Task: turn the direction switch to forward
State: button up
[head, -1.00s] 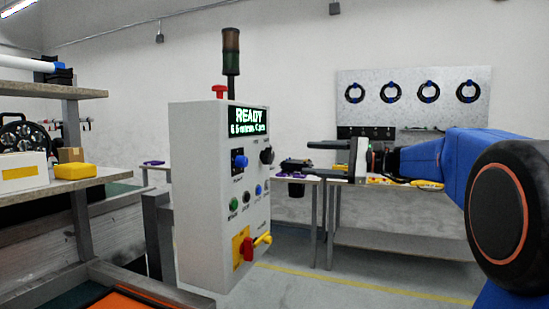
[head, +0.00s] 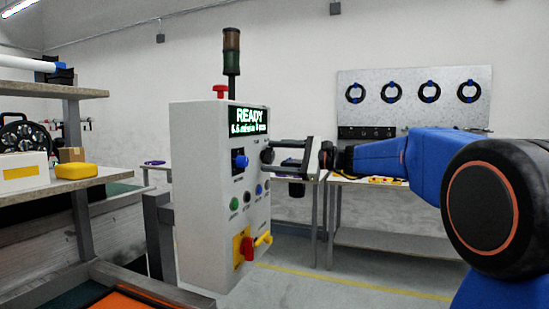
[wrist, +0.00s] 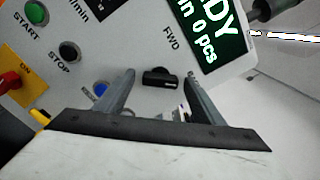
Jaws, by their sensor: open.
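The direction switch is a black knob (head: 267,155) on the right side of the white control box's front, below the display. In the wrist view the black knob (wrist: 160,77) sits near the FWD label, its bar lying roughly across the picture. My gripper (head: 280,156) is open in front of the switch. In the wrist view my gripper (wrist: 161,75) has one finger on either side of the knob, with gaps visible; I cannot tell exactly how deep the fingertips reach.
The control box (head: 200,190) also carries a blue knob (head: 240,161), a green start button (head: 234,203), a blue button (head: 259,189) and a red-and-yellow main switch (head: 246,248). A red mushroom button (head: 220,91) and a lamp tower stand on top. A table (head: 400,240) stands behind.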

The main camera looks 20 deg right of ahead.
jog(key=shift+a, duration=0.1)
jog(key=c, duration=1)
jog(key=shift+c, duration=0.2)
jog(key=shift+n, duration=0.4)
jog(key=n, duration=0.7)
jog(key=shift+n, duration=0.3)
jog(key=n, duration=0.3)
jog(key=shift+n, duration=2.2)
jog(key=shift+f, duration=0.1)
